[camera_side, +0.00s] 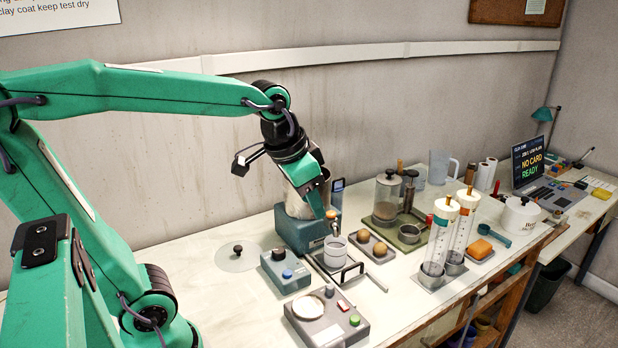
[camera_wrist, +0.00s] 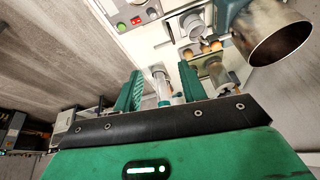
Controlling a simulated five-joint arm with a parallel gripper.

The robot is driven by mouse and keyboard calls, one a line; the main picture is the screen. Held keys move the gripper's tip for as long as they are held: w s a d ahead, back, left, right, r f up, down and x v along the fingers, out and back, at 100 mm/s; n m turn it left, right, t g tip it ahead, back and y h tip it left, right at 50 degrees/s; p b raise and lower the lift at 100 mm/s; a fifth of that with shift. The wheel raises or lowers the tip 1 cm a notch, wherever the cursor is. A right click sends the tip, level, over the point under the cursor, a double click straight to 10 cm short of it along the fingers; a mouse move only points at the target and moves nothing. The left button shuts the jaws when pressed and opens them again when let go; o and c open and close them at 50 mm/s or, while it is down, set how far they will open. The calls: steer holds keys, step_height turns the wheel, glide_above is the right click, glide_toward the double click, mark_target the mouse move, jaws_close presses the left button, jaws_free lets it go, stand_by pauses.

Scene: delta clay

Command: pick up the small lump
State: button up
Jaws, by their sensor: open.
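Two small brown lumps, one at the left (camera_side: 363,236) and one at the right (camera_side: 380,249), sit in a dark grey tray (camera_side: 366,257) right of the machine in the side view. I cannot tell which is the smaller. Small tan lumps (camera_wrist: 216,46) also show in the wrist view, right of and beyond the fingers. My gripper (camera_side: 318,205) points down beside the metal pot, left of the tray and above the bench. In the wrist view my gripper (camera_wrist: 160,88) has its two green fingers apart, with no lump between them.
A metal pot (camera_side: 296,206) on a teal base (camera_side: 297,236) stands close to my gripper. Two tall clear cylinders (camera_side: 440,240) stand right of the tray. Bare bench lies at the left.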

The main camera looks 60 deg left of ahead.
steer(key=w+a+f+m+g, duration=0.1)
steer(key=w+a, duration=0.1)
steer(key=w, duration=0.7)
steer(key=m+g, duration=0.3)
steer(key=m, duration=0.1)
glide_above(379, 253)
step_height(379, 253, down, 18)
steer(key=shift+f, duration=3.9)
steer(key=c, duration=0.6)
